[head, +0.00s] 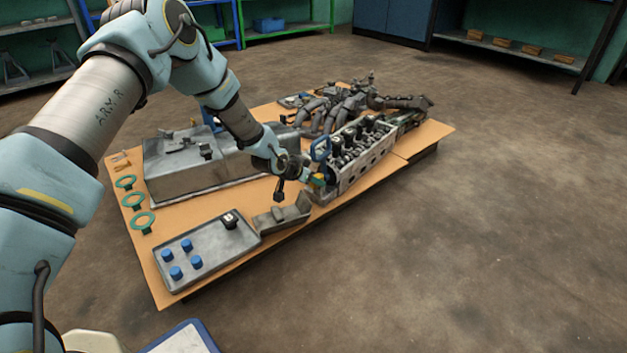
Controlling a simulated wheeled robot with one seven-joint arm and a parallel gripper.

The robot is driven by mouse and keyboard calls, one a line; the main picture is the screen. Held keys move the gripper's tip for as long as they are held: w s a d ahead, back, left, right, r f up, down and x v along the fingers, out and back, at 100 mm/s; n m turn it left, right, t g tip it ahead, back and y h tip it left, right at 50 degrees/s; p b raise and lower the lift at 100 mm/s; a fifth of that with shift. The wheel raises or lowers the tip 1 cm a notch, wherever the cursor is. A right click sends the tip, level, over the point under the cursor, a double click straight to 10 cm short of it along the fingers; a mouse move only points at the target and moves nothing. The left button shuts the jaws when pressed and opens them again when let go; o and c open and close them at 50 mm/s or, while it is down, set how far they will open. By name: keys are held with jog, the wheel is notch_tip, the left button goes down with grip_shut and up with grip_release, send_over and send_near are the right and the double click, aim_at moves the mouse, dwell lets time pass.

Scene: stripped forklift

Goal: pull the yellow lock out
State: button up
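A small yellow patch (318,181), which seems to be the yellow lock, shows at the near left end of the grey engine block (348,178). A blue looped piece (321,149) stands just above it. My gripper (304,178) reaches down from the left, with its tip beside or against the yellow patch. The fingers are dark, small and partly overlap the block's end, so I cannot tell whether they are open or shut, or whether they touch the lock. Much of the lock is hidden or too small to make out.
The orange-brown board (168,271) carries a grey tray (207,262) with several blue caps, an angled grey bracket (283,214), a large grey metal cover (185,180), several green rings (133,200) and pipework (345,105) behind. The floor to the right is clear.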

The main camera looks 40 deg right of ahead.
grip_shut()
dwell(1.0)
